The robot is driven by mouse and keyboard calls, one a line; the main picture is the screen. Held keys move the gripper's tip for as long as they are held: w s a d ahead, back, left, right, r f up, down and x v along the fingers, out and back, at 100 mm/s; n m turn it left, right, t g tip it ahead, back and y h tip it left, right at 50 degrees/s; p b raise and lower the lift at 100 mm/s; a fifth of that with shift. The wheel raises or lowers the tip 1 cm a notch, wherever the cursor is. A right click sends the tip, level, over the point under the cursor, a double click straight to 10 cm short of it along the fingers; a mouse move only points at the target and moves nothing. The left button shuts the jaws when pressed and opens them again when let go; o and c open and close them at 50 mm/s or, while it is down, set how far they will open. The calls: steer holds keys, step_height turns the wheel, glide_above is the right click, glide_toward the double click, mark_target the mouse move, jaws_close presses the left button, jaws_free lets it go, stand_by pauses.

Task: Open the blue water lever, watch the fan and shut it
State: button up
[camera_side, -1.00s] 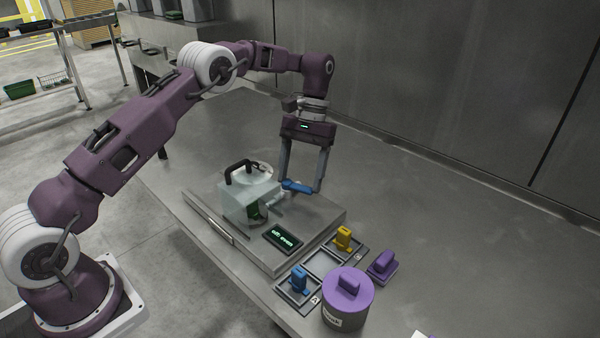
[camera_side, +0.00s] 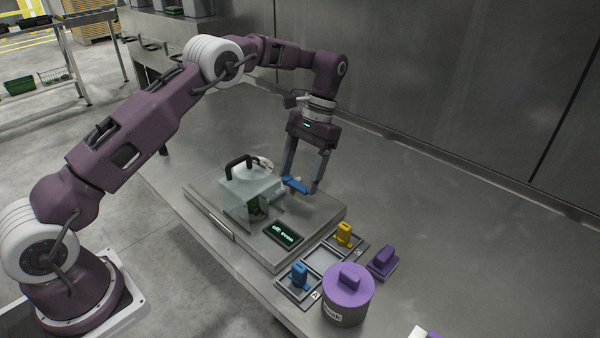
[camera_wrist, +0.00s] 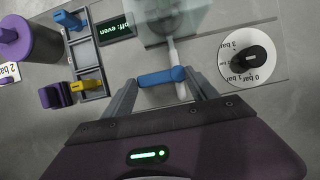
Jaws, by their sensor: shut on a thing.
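The blue water lever (camera_side: 294,184) sticks out from the right side of a clear box-shaped housing (camera_side: 243,192) with a black handle on top. My gripper (camera_side: 303,187) is at the lever with its fingers pointing down, shut on it. In the wrist view the blue lever (camera_wrist: 161,77) lies crosswise between the two fingertips, at the end of a pale pipe. A green part shows low inside the clear housing; I cannot make out a fan shape there. A small display (camera_side: 283,233) in front reads "off: even".
A white dial with a black knob (camera_wrist: 250,60) and bar markings is beside the housing. A tray (camera_side: 322,261) holds blue and yellow pieces; a purple piece (camera_side: 383,262) and a purple-lidded pot (camera_side: 347,295) stand nearby.

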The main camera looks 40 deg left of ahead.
steer(key=o, duration=1.4)
steer(key=shift+c, duration=0.2)
steer(key=shift+r, duration=0.1)
step_height(320, 180, up, 10)
